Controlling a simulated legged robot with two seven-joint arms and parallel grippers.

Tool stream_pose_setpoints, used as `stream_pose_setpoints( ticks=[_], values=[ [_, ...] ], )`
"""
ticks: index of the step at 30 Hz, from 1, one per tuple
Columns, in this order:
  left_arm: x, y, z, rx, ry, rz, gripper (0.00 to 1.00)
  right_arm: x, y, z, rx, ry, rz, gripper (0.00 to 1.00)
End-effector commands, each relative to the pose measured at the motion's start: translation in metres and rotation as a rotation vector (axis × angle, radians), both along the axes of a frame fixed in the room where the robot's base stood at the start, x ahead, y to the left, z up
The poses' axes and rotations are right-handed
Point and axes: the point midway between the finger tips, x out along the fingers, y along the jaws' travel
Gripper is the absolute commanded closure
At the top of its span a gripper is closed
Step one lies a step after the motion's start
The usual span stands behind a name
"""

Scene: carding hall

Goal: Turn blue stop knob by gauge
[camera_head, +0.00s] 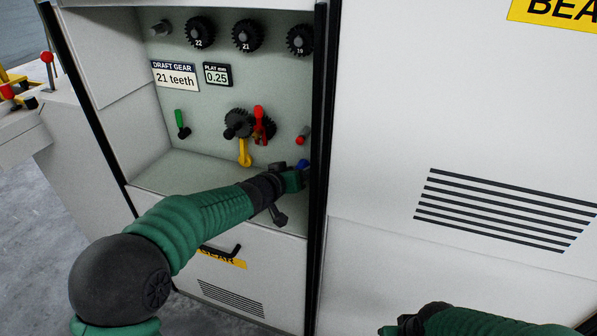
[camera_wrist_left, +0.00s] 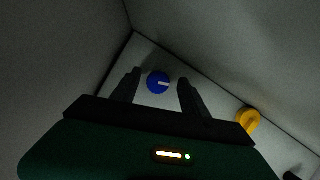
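The blue stop knob (camera_wrist_left: 158,82) sits on the back panel near its lower right corner. It is round, with a short white mark pointing right in the left wrist view. In the head view only a bit of the blue knob (camera_head: 304,163) shows past my left gripper (camera_head: 291,178). In the left wrist view the left gripper (camera_wrist_left: 158,84) is open, one finger on each side of the knob, with gaps at both sides. Whether the fingertips reach the knob's depth is unclear. The gauge (camera_head: 217,74) reads 0.25. My right gripper (camera_head: 392,328) is at the bottom edge, its fingers unclear.
A yellow lever (camera_head: 244,153) hangs left of the knob, below meshed dark gears (camera_head: 239,123). A red knob (camera_head: 302,136) is just above the blue one. A green lever (camera_head: 181,120) is farther left. The recess's right wall is close to my left gripper.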

Motion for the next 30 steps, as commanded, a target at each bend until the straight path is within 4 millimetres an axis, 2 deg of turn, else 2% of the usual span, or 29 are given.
stream_pose_setpoints(
  ticks=[7, 11, 14, 24, 30],
  values=[
    [0.0, 0.0, 0.003, -0.002, -0.003, -0.001, 0.48, 0.0, 0.0, 0.001, 0.0, 0.0, 0.0, 0.66],
    [-0.011, 0.005, 0.01, -0.001, -0.005, -0.002, 0.48, 0.0, 0.0, 0.006, 0.0, 0.0, 0.0, 0.66],
    [-0.029, 0.014, 0.021, -0.001, -0.005, 0.0, 0.48, 0.0, 0.0, 0.016, 0.0, 0.0, 0.0, 0.66],
    [-0.111, 0.055, 0.056, 0.0, -0.003, 0.002, 0.48, 0.0, 0.0, 0.057, 0.0, 0.0, 0.0, 0.66],
    [-0.137, 0.067, 0.062, 0.001, -0.001, 0.0, 0.48, 0.0, 0.0, 0.067, 0.0, 0.0, 0.0, 0.66]
  ],
)
